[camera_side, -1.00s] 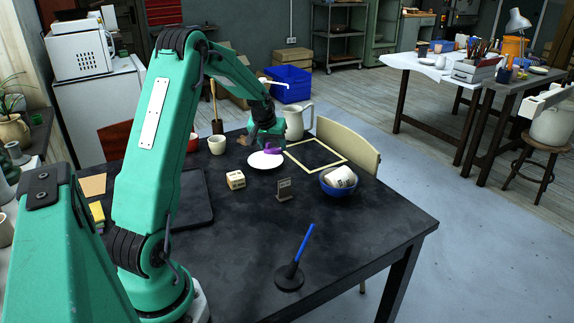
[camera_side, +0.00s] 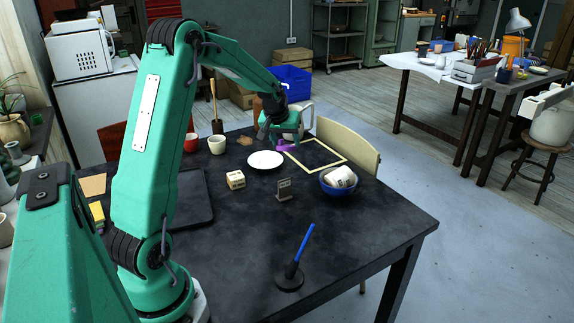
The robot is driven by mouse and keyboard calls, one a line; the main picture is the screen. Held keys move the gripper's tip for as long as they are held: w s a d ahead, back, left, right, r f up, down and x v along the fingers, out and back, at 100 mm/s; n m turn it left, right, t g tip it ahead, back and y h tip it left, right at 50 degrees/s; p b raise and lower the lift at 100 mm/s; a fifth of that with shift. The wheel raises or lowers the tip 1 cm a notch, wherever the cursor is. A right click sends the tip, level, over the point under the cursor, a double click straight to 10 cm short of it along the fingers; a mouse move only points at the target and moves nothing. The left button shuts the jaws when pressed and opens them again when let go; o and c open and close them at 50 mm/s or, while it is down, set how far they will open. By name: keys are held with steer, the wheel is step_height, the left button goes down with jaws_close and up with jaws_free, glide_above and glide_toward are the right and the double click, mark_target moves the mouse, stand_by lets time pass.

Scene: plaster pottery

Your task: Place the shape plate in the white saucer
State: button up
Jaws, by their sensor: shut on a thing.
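The white saucer (camera_side: 266,161) lies on the dark table, empty as far as I can see. My gripper (camera_side: 281,143) is just behind and to the right of the saucer, low over the table. It is shut on a small purple piece (camera_side: 286,147), which looks to be the shape plate. The piece is beyond the saucer's upper right edge, near the corner of a pale square frame. My gripper's fingers partly hide it, and its exact shape and height above the table cannot be told.
The pale frame (camera_side: 332,151) lies to the right, with a white pitcher (camera_side: 305,118) behind my gripper. A blue bowl (camera_side: 338,190) holds white cups. A lettered block (camera_side: 236,180), a small sign (camera_side: 284,190) and a white cup (camera_side: 217,145) stand near the saucer. The front table is mostly clear.

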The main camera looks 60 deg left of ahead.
mark_target(264, 166)
steer(key=shift+a+f, duration=0.3)
steer(key=shift+a, duration=0.45)
steer(key=shift+s+a+f+t+y, duration=0.65)
steer(key=shift+a+f+t+y, duration=1)
steer(key=shift+a, duration=4.05)
steer(key=shift+g, duration=0.35)
steer(key=shift+f, duration=3.7)
steer(key=shift+f, duration=0.35)
steer(key=o, duration=1.1)
steer(key=shift+c, duration=0.2)
steer(key=shift+r, duration=0.15)
